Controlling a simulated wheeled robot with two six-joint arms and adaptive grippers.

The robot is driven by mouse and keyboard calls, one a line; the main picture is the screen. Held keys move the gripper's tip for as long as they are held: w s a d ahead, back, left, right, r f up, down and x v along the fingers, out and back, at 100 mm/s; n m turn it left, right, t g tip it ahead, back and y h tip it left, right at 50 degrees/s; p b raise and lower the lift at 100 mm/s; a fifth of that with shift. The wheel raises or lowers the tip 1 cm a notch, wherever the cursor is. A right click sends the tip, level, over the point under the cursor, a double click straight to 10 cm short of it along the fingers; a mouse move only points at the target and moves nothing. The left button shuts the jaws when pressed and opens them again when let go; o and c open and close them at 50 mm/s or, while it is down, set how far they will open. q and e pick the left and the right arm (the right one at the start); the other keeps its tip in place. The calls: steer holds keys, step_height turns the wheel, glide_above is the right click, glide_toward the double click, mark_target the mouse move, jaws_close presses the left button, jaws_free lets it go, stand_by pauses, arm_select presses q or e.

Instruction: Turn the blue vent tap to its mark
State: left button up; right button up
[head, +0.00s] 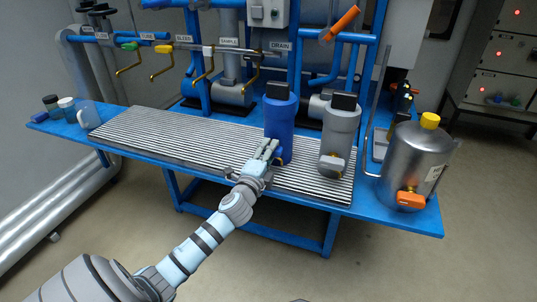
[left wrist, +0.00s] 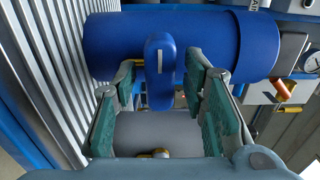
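The blue vent tap (left wrist: 160,72) is a rounded blue lever with a short white line on it. It sits on the front of the upright blue cylinder (head: 281,118), which fills the upper left wrist view (left wrist: 215,45). In the head view only a bit of the tap (head: 282,158) shows beside the fingers. My left gripper (head: 267,149) is open at the tap; in the left wrist view its green-padded fingers (left wrist: 161,80) stand on either side of the lever, with gaps visible. No separate mark is clear. My right gripper is not in view.
A grey cylinder (head: 340,131) with a grey tap stands just right of the blue one. Further right is a steel can (head: 413,160) with an orange tap. Labelled pipes with hanging outlets (head: 160,62) run behind. The ribbed tray (head: 180,138) is clear to the left.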

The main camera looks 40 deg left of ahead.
arm_select(q)
jaws_close()
steer(key=shift+n, duration=0.4)
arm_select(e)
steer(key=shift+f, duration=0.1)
arm_select(q)
steer(key=n, duration=0.3)
steer(key=shift+f+b, duration=0.1)
steer(key=shift+b, duration=0.25)
steer(key=n, duration=0.2)
steer(key=shift+n, duration=0.3)
steer(key=n+b, duration=0.1)
steer(key=n, duration=0.1)
steer(key=shift+n, duration=0.4)
steer(key=n+b, duration=0.1)
steer(key=n, duration=0.3)
steer(key=n+b, duration=0.1)
steer(key=n, duration=0.3)
steer(key=shift+n, duration=0.3)
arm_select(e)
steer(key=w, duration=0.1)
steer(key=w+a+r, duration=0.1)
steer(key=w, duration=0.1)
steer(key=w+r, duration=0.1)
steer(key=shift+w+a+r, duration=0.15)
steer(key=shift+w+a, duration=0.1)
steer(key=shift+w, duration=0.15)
